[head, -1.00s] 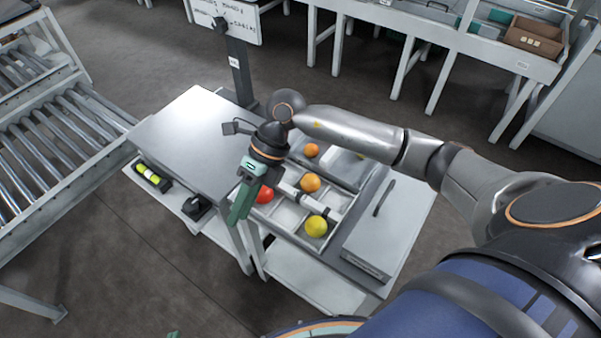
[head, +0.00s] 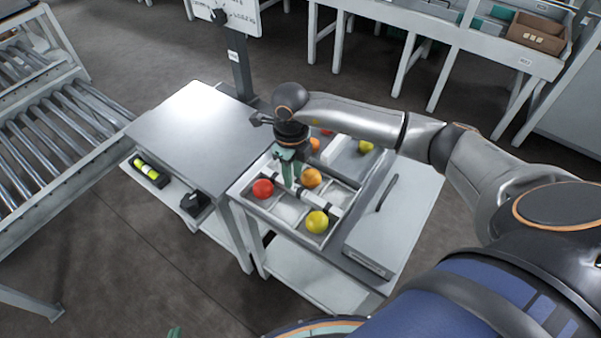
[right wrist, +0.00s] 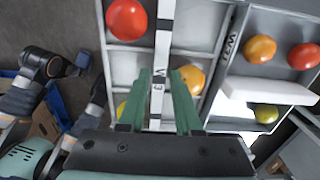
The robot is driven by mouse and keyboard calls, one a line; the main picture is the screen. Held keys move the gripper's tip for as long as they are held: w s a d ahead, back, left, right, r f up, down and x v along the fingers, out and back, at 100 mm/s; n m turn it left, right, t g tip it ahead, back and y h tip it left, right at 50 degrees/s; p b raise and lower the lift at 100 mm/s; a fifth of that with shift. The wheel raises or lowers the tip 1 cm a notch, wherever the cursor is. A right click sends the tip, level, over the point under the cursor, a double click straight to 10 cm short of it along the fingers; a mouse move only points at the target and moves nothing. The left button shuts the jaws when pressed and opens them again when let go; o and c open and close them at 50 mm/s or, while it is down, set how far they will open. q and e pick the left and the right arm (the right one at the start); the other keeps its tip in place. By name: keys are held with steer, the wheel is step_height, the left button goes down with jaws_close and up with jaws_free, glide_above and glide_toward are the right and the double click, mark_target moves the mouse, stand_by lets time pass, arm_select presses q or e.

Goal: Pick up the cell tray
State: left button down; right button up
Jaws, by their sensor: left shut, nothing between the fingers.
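The cell tray (head: 288,211) is a grey divided tray on the bench, with a white bar handle (head: 328,207) with black bands across its middle. A red tomato (head: 263,189), an orange one (head: 312,178) and a yellow one (head: 317,223) lie in its cells. My right gripper (head: 291,178) points down over the tray near the bar. In the right wrist view its green fingers (right wrist: 168,105) are spread, the bar (right wrist: 163,60) running between them in the picture; contact cannot be told. Only a green tip of my left gripper (head: 174,333) shows at the bottom edge, shut and empty, away from the tray.
Behind the tray is a bin with a white block (head: 334,150) and several tomatoes. A grey lidded box (head: 375,235) with a dark handle stands right of the tray. A bare metal tabletop (head: 195,130) lies left, with a roller conveyor (head: 65,135) beyond.

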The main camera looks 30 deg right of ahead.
mark_target(300, 194)
steer(key=shift+f, duration=2)
steer(key=shift+w+f+b, duration=0.1)
steer(key=shift+f+b, duration=0.1)
steer(key=shift+b, duration=0.1)
steer(key=shift+c, duration=0.3)
jaws_close()
